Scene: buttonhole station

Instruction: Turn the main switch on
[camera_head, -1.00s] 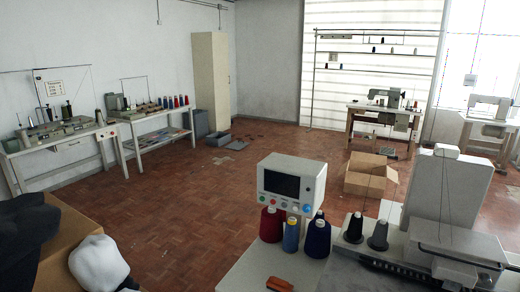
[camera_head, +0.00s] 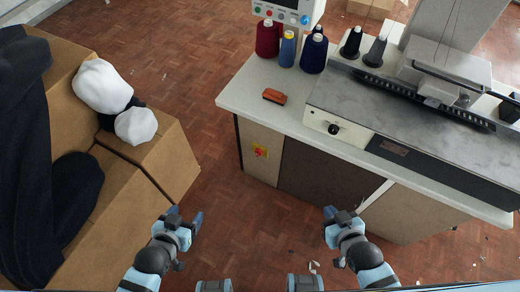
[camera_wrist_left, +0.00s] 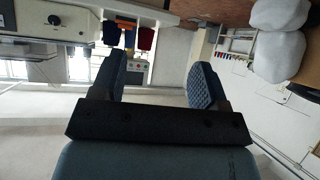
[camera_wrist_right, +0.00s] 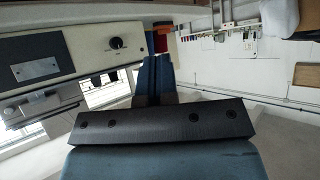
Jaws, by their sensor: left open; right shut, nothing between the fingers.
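The main switch (camera_head: 260,151) is a small red knob on a yellow plate, on the front of the white sewing station's cabinet (camera_head: 258,165), below the table top. The knob's angle is too small to tell. My left gripper (camera_head: 186,214) is below and left of the switch in the head view, open and empty; its spread fingers show in the left wrist view (camera_wrist_left: 156,75). My right gripper (camera_head: 332,212) is below and right of the switch, shut with nothing in it; its fingers meet in the right wrist view (camera_wrist_right: 154,75). Both are apart from the cabinet.
Cardboard boxes (camera_head: 160,160) with dark cloth (camera_head: 25,150) and white bundles (camera_head: 103,87) stand at the left. The table top (camera_head: 240,97) carries thread cones (camera_head: 313,52), an orange object (camera_head: 274,96) and a machine (camera_head: 340,105) with a black knob. Bare floor lies between boxes and cabinet.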

